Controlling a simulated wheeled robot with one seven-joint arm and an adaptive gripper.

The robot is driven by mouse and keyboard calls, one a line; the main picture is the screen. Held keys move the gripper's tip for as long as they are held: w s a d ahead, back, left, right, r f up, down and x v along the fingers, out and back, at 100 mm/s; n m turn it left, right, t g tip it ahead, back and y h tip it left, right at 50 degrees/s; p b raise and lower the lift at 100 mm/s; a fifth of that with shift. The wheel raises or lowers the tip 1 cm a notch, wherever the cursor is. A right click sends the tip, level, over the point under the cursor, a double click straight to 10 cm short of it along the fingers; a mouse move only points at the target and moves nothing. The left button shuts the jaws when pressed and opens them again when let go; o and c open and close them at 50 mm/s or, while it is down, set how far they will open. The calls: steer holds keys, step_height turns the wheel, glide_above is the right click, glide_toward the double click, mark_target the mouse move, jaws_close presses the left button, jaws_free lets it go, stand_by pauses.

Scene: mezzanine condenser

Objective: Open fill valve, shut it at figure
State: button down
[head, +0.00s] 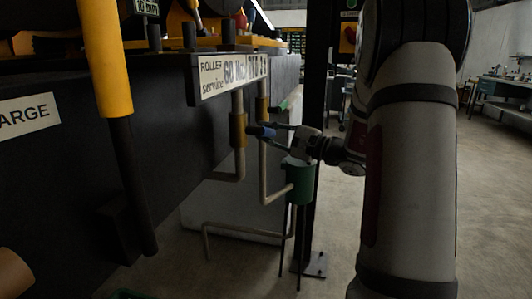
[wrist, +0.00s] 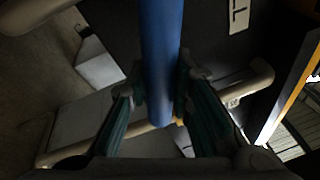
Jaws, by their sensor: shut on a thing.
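A blue valve handle (head: 262,132) sticks out beside the brass fittings on the pipes under the dark machine. It also shows as a long blue bar (wrist: 161,50) running down the middle of the wrist view. My gripper (head: 275,133) is at the handle, and its two teal-padded fingers (wrist: 160,95) lie on either side of the bar, shut on it. A brass valve body (head: 238,130) sits on the left pipe. A white plate (head: 233,75) above reads "ROLLER service 60" and more that is hard to read. I cannot tell how far the valve is turned.
A green cup-like vessel (head: 300,183) stands below my gripper, with pipes (head: 245,228) running beside it. A dark post (head: 318,235) stands behind it. A yellow and black cylinder (head: 108,70) hangs at the left. Open floor (head: 485,220) lies at the right.

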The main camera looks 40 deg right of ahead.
steer(key=r+n+b, duration=0.1)
steer(key=b, duration=0.1)
steer(key=n+y+b, duration=0.1)
steer(key=n+b, duration=0.1)
steer(key=shift+w+d+r, duration=0.1)
steer(key=shift+d+r, duration=0.15)
steer(key=shift+r, duration=0.1)
steer(key=shift+r+n+t+b, duration=0.3)
steer(key=shift+r+n+b, duration=0.45)
steer(key=shift+b, duration=0.3)
steer(key=c, duration=1.4)
jaws_free()
steer(key=v, duration=1.2)
steer(key=shift+d+f, duration=0.1)
steer(key=shift+d, duration=0.05)
